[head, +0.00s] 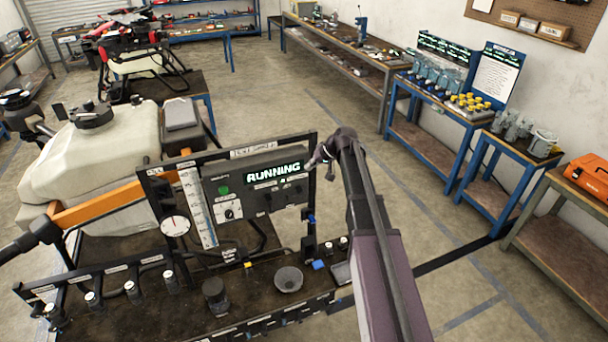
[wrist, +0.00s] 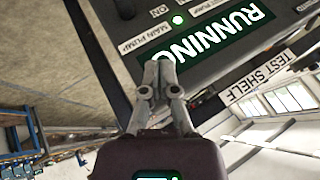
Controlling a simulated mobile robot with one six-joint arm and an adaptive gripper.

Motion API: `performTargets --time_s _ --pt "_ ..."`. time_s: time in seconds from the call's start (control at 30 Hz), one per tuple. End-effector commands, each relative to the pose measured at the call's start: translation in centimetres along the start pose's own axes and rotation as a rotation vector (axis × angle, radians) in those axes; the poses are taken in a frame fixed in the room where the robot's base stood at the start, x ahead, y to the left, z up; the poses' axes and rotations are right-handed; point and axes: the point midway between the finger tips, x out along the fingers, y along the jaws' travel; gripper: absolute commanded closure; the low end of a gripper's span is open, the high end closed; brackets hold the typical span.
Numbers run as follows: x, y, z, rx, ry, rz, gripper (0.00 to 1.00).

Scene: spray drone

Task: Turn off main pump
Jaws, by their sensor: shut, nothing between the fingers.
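The grey control box (head: 255,182) stands on a black frame beside the white tank. Its display (head: 273,172) reads RUNNING in bright letters. Small dark controls sit below the display, too small to tell apart. In the wrist view, the display (wrist: 222,35) also reads RUNNING. A MAIN PUMP label (wrist: 145,40), an ON label and a lit green lamp (wrist: 178,20) show near it. My gripper (wrist: 159,62) is shut and empty, with its tips at the display's edge in the picture; contact cannot be told. In the head view, my gripper (head: 318,158) is right of the box.
A round gauge (head: 175,226) and a scaled tube (head: 197,205) are left of the box. A bench (head: 225,325) below carries a dark cylinder, a grey bowl (head: 288,279) and several valves. The white tank (head: 95,150) is behind left.

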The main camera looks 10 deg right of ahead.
Motion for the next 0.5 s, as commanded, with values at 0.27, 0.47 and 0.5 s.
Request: performTargets --time_s 0.27,0.47,0.5 --pt "2.2 0.2 0.1 0.0 0.0 0.0 1.0" --pt "4.2 0.2 0.1 -0.001 0.0 0.0 1.0" --pt "4.6 0.2 0.1 -0.001 0.0 0.0 1.0"
